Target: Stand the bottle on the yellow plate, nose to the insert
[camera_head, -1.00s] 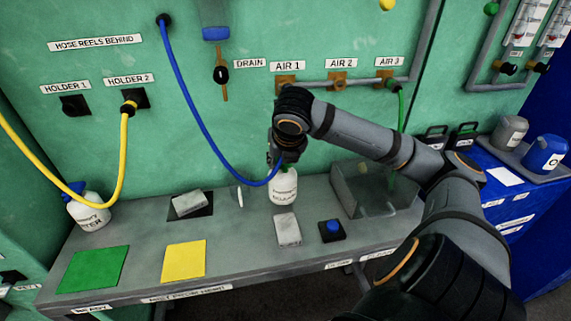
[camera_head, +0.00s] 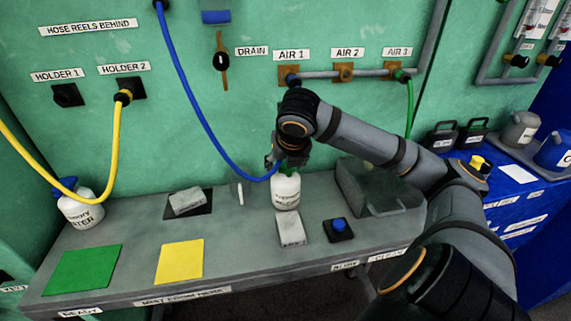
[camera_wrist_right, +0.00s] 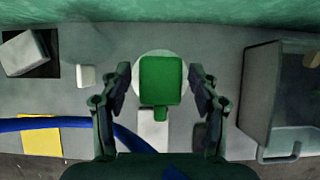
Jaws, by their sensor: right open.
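A white bottle (camera_head: 286,192) with a green cap stands upright on the grey bench. In the right wrist view its green cap (camera_wrist_right: 161,80) is seen from above, with a short nose pointing toward the picture's bottom. My right gripper (camera_head: 286,158) is open just above the bottle, with its fingers on either side of the cap and gaps to both. The yellow plate (camera_head: 180,262) lies flat and empty at the bench's front, left of the bottle; it also shows in the wrist view (camera_wrist_right: 40,140). I cannot tell which thing is the insert. My left gripper is not in view.
A grey block (camera_head: 291,229) and a black pad with a blue button (camera_head: 338,229) lie before the bottle. A grey bin (camera_head: 375,190) stands right. A blue hose (camera_head: 200,120) hangs across the bench's back. Left are a green plate (camera_head: 82,269) and blue-capped bottle (camera_head: 80,208).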

